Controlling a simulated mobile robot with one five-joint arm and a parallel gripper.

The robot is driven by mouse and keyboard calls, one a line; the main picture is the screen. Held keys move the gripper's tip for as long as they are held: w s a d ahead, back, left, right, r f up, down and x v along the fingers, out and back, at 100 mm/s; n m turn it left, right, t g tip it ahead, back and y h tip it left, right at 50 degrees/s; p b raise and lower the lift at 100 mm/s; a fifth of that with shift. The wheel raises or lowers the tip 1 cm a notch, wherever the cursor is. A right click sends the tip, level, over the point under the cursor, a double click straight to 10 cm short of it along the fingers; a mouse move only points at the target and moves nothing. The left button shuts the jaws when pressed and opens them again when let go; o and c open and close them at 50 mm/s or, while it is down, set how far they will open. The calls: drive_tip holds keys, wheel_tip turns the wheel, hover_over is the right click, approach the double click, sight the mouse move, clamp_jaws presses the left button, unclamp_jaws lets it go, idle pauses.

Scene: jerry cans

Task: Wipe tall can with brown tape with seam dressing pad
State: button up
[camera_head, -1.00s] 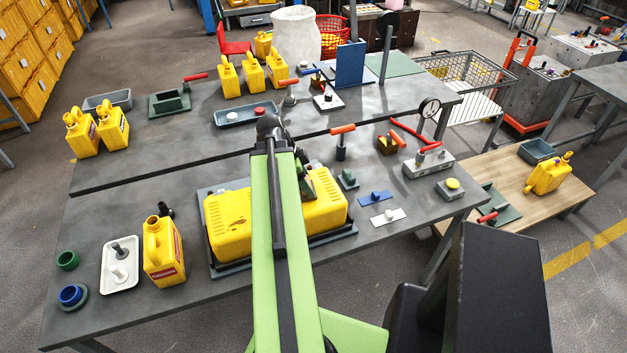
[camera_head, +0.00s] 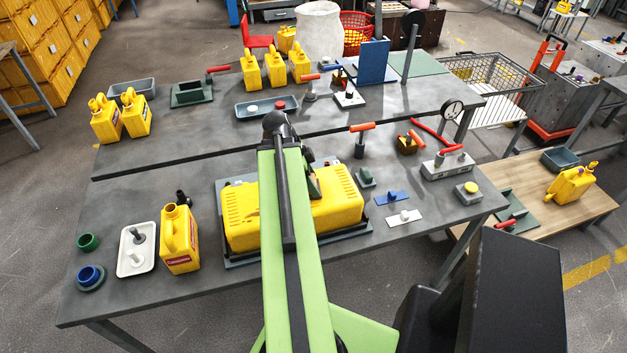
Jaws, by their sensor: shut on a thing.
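A tall yellow can (camera_head: 180,241) with a reddish label stands upright at the front left of the near table. Brown tape cannot be made out on it or on the other yellow cans. My green arm reaches over the near table and bends at a black joint. The fingers of my gripper are hidden behind the arm, and so is anything between them. A blue pad with a knob (camera_head: 391,198) and a white pad with a knob (camera_head: 404,218) lie right of the arm. I cannot tell whether either is the seam dressing pad.
A big yellow casing (camera_head: 240,218) lies beneath and beside my arm. A white tray (camera_head: 126,266) is left of the can. Several yellow cans (camera_head: 251,72) stand on the far table.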

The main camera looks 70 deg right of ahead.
drive_tip(key=shift+r+p, duration=2.6)
drive_tip(key=shift+r, duration=0.25)
wheel_tip(320, 180, up, 3)
drive_tip(key=p, duration=0.3)
drive_tip(key=shift+r, duration=0.15)
